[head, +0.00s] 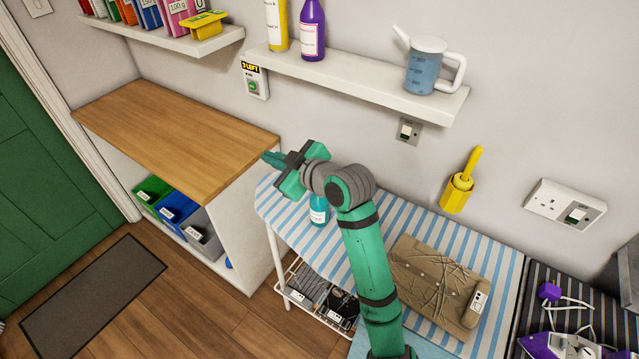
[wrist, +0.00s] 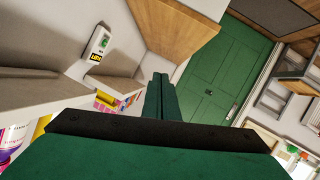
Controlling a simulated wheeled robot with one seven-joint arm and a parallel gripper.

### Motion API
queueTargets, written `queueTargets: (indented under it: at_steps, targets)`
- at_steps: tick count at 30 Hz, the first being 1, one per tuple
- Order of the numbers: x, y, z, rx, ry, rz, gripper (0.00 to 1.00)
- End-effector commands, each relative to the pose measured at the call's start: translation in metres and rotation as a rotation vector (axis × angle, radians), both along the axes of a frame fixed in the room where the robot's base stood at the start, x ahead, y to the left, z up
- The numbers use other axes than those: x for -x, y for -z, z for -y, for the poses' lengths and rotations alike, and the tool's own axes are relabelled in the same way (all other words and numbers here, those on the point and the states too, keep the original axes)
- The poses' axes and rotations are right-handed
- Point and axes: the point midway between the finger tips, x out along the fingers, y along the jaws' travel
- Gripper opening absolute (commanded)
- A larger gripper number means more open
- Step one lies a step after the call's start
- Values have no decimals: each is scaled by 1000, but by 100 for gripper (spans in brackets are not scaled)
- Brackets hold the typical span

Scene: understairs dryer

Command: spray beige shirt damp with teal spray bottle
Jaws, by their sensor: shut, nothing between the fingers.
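The beige shirt (head: 420,277) lies folded and creased on the blue-and-white striped ironing surface (head: 377,240) in the head view. A small white tag or device (head: 478,301) sits at its right side. The teal spray bottle (head: 319,211) stands on the striped surface near its left end, partly hidden behind my arm. My gripper (head: 271,159) is above and left of the bottle, apart from it, pointing left. It is shut and empty. In the wrist view its closed fingers (wrist: 158,96) point toward the green door.
A wall shelf (head: 350,88) with a watering jug (head: 426,68) and two bottles hangs above. A wooden counter (head: 180,130) stands left, with coloured bins below. A purple iron (head: 550,345) is at the lower right. A yellow holder (head: 458,190) is on the wall.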

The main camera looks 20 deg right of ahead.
Motion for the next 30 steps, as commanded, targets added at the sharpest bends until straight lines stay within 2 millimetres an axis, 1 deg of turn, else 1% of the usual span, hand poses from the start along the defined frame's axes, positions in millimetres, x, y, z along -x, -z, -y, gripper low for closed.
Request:
queueTargets:
  at_steps: [1, 5, 9, 12, 15, 20, 30]
  targets:
    - [0, -9, 14, 63, -13, -15, 0]
    - [7, -20, 44, 206, -52, -79, 0]
    - [19, -29, 75, 341, -82, -154, 0]
    - [28, -33, 94, 412, -95, -201, 0]
    - [35, -35, 107, 458, -103, -234, 0]
    - [40, -37, 116, 487, -110, -258, 0]
    - [40, -36, 116, 487, -108, -258, 0]
